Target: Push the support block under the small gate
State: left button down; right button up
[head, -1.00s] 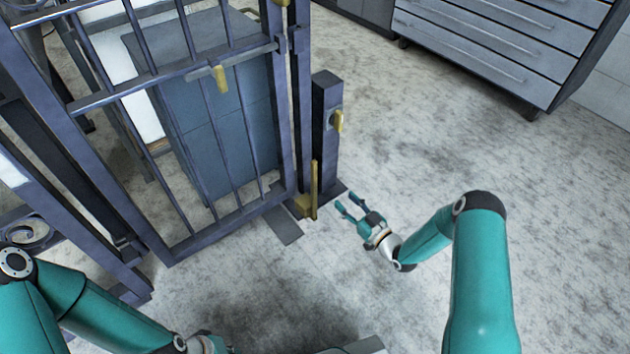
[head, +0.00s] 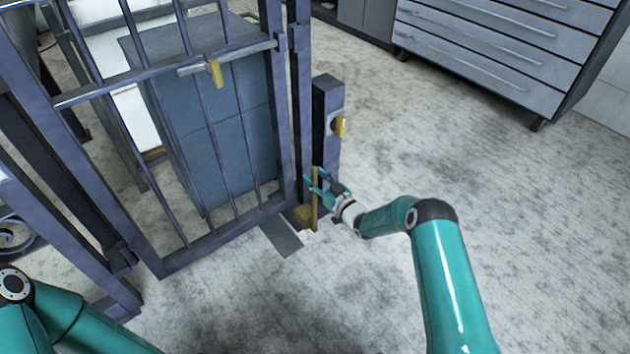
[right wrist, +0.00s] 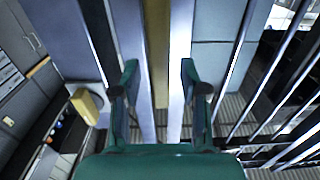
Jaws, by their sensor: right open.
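The small gate (head: 225,234) is a blue-grey barred frame at the left of the head view. A yellow support block (head: 304,214) sits on the floor at its lower right corner, with an upright yellow bar (head: 314,195) rising from it. My right gripper (head: 309,178) is open at the bar's upper part, beside the gate post. In the right wrist view the yellow bar (right wrist: 157,45) stands between the open fingers of my gripper (right wrist: 160,78); I cannot tell whether they touch it. My left gripper is out of view below the frame.
A dark flat plate (head: 281,238) lies on the floor in front of the gate corner. A short post (head: 327,105) with a yellow latch piece (head: 340,126) stands right of the gate. A blue cabinet (head: 230,125) is behind the bars. Floor to the right is clear up to the drawers (head: 490,60).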

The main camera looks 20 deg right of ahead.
jog(key=shift+w+a, duration=0.2)
jog(key=shift+w, duration=0.25)
grip_shut()
